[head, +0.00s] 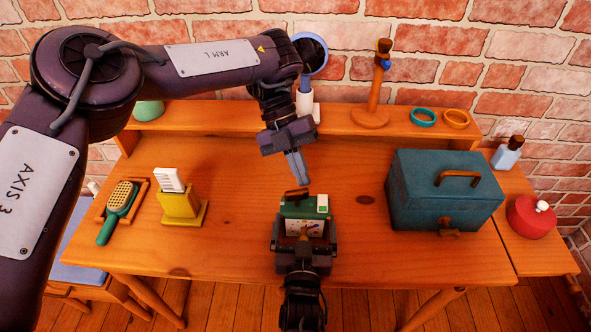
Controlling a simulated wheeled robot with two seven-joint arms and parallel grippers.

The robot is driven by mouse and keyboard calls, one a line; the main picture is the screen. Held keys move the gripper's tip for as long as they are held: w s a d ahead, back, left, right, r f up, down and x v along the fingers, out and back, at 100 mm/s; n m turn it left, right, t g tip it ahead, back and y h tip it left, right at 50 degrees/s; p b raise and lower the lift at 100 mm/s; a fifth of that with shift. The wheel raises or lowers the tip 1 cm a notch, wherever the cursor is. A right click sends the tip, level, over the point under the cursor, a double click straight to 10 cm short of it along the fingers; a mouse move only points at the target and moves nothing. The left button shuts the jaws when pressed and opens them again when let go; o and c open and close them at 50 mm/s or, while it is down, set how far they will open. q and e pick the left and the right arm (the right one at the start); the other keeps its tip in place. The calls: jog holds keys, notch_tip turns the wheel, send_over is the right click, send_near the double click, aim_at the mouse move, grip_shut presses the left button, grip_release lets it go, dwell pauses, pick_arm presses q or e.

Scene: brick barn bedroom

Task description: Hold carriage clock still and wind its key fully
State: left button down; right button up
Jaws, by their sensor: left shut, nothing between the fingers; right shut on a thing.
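The carriage clock (292,210) stands near the front middle of the desk in the head view. It has a green top, a brown handle, a small white piece at its right and a pale patterned side facing me. My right gripper (304,238) comes from the front edge and is shut around the clock's two sides. My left gripper (301,180) is shut and empty, pointing down just above and behind the clock, apart from it as far as I can tell. I cannot clearly make out the winding key.
A teal box (440,200) with a handle stands on the right of the wooden desk (240,180). A yellow holder (180,205) with white cards and a green brush (118,205) are at left. The back shelf holds a mirror, a wooden stand (370,115) and two rings.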

pick_arm(q)
jog(key=shift+s+d, duration=0.2)
jog(key=shift+d, duration=0.45)
jog(key=shift+s+d+m+y, duration=0.15)
jog(key=shift+d+m+y, duration=0.2)
jog(key=shift+m, duration=0.35)
jog(key=shift+a, duration=0.1)
jog(key=shift+s+d, duration=0.3)
jog(key=shift+s, duration=0.65)
jog(key=v, duration=0.8)
jog(key=shift+w+f, duration=0.15)
jog(key=shift+w, duration=0.2)
pick_arm(e)
jog(key=o, duration=0.8)
